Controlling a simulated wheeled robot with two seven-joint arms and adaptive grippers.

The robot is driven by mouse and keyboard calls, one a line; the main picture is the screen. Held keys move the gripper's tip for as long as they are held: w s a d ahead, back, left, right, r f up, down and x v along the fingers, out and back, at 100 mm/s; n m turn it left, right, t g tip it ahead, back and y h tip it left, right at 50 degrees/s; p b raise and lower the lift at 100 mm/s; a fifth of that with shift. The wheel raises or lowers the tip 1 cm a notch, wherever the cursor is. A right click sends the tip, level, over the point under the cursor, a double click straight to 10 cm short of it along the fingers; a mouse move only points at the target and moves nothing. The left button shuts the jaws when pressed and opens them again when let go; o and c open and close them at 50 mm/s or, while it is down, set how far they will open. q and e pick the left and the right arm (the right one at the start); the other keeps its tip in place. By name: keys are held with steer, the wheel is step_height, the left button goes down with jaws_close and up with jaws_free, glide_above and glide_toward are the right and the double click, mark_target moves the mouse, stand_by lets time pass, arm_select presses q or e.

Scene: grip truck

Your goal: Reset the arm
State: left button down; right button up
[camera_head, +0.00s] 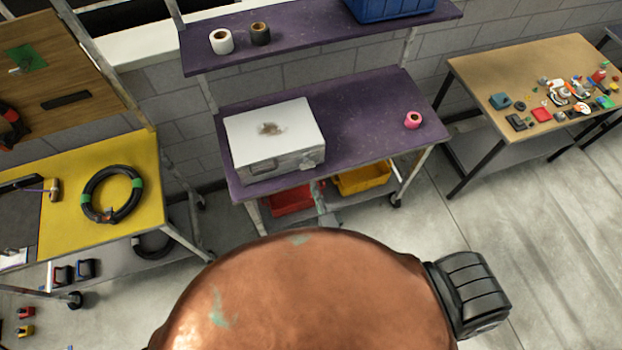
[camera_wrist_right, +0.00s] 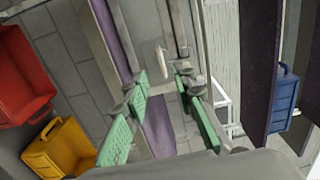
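My right gripper (camera_wrist_right: 165,95) fills the middle of the right wrist view, its two green-padded fingers spread apart with nothing between them. In the head view only a small part of this gripper (camera_head: 322,208) shows, in front of the purple shelf unit's lower front. A large copper-coloured rounded shape hides the area below it. My left gripper is in neither view.
A grey metal case (camera_head: 275,138) and a pink roll (camera_head: 412,120) sit on the purple shelf (camera_head: 360,112). Red (camera_head: 292,200) and yellow (camera_head: 362,179) bins are below. A yellow table (camera_head: 65,222) stands left, a wooden table (camera_head: 480,70) right. Open floor lies front right.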

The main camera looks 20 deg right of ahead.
steer(key=shift+s, duration=0.75)
steer(key=s+d+f+n+g+b, duration=0.3)
steer(key=s+f+n, duration=0.1)
steer(key=f, duration=0.8)
steer(key=s+d+f+n+g+y+b, duration=0.15)
steer(key=s+f+n, duration=0.3)
steer(key=f, duration=0.65)
steer(key=s+d+f+n+g+b, duration=0.3)
steer(key=s+f+n+g+b, duration=0.15)
steer(key=f, duration=0.75)
steer(key=s+d+f+n+g+b, duration=0.1)
steer(key=s+d+f+n+g, duration=0.1)
steer(key=s+f, duration=0.4)
steer(key=s+d+f+n+g+h+b, duration=0.1)
steer(key=s+f, duration=0.6)
steer(key=s, duration=0.7)
steer(key=s+d+f+n+g+h+b, duration=0.1)
steer(key=s+d+f+g, duration=0.4)
steer(key=s, duration=0.5)
step_height(320, 180, down, 2)
steer(key=shift+d+f+n+b, duration=0.15)
steer(key=shift+d+n+b, duration=0.75)
